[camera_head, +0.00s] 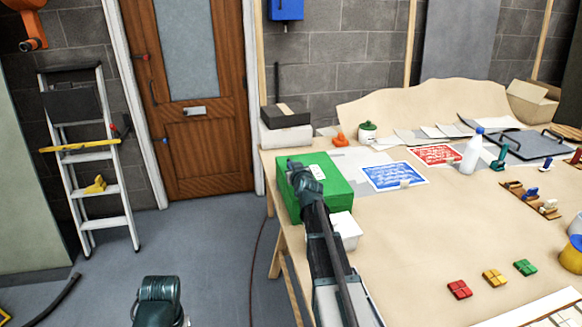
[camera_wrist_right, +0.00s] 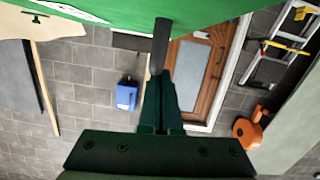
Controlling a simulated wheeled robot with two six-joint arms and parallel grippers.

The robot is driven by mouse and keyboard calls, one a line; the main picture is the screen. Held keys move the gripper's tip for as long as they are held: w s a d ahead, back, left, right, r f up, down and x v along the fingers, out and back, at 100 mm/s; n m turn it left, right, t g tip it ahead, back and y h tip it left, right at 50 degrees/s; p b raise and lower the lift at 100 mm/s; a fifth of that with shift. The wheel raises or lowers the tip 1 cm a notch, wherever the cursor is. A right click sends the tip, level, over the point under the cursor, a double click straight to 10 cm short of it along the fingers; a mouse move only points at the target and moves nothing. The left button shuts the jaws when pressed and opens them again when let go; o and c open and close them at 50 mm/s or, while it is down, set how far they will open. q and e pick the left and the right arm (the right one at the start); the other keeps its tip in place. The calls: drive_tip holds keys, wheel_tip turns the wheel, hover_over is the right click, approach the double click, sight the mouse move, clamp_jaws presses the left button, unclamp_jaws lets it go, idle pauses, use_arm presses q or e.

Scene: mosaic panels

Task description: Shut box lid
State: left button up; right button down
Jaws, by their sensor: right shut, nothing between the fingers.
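The green box (camera_head: 338,201) stands on the near left part of the workbench. Its lid (camera_head: 332,164) lies over the top and looks flat or nearly so, with a white label on it. I cannot tell whether it sits fully flush. My right gripper (camera_head: 298,169) is over the left part of the lid, and my forearm hides part of the box. In the right wrist view the gripper (camera_wrist_right: 161,38) is shut and empty, with its tip against or just in front of the green surface (camera_wrist_right: 215,12). My left gripper is not in view; only a left arm link shows.
A white container (camera_head: 347,231) stands next to the box's near side. Blue (camera_head: 392,177) and red (camera_head: 436,154) sheets lie right of it. A bottle (camera_head: 471,152) and coloured tiles (camera_head: 494,277) stand farther right. The brown bench middle is largely clear.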

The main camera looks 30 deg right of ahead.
idle(0.6)
drive_tip(key=shift+a+r+p, duration=0.1)
drive_tip(key=shift+r+p, duration=0.45)
drive_tip(key=shift+p, duration=0.05)
drive_tip(key=s+a+r+p, duration=0.3)
drive_tip(key=s+r+p, duration=0.2)
drive_tip(key=s, duration=0.4)
drive_tip(key=shift+s+a, duration=0.15)
